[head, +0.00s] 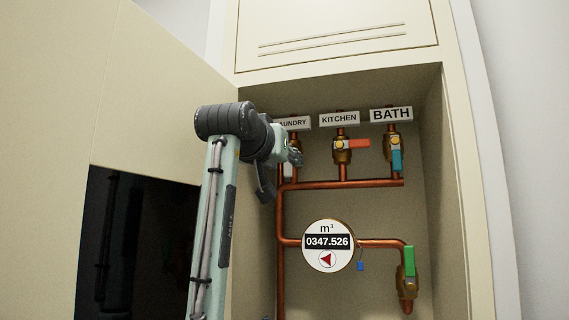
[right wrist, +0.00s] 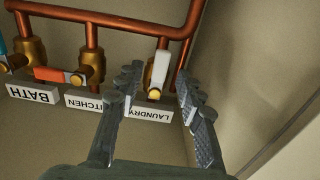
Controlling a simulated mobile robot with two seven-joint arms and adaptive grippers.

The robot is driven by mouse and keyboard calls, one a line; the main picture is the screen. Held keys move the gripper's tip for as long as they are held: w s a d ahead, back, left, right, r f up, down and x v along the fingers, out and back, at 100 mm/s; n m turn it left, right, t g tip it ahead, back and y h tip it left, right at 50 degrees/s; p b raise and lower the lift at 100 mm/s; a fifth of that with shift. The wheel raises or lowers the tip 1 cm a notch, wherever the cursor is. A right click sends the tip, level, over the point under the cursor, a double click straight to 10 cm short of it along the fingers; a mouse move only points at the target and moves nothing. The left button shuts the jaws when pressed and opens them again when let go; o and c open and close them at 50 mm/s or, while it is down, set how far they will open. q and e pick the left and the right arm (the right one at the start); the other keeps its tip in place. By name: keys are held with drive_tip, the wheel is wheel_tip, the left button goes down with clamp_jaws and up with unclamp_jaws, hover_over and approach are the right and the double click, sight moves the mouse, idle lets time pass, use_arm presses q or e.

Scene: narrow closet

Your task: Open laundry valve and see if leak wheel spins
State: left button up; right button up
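The laundry valve has a white lever (right wrist: 160,68), seen in the right wrist view, which is upside down. The lever lies roughly along its copper pipe. My right gripper (right wrist: 158,78) is open, with one finger on each side of the lever. I see gaps, but cannot tell how deep the lever sits between the fingers. In the head view my right gripper (head: 291,157) covers most of this valve under the laundry label (head: 294,124). The round water meter (head: 328,246) reads 0347.526, with a red triangle wheel (head: 327,260) below the digits. My left gripper is out of view.
The kitchen valve's red lever (head: 360,143) lies crosswise; the bath valve's blue lever (head: 397,160) hangs down. A green-lever valve (head: 409,262) is at the lower right. The open cabinet door (head: 150,70) fills the left. The cabinet side wall (right wrist: 250,70) is close beside my right gripper.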

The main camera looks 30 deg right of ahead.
drive_tip(key=v, duration=1)
drive_tip(key=shift+s+a, duration=0.15)
drive_tip(key=shift+s, duration=0.05)
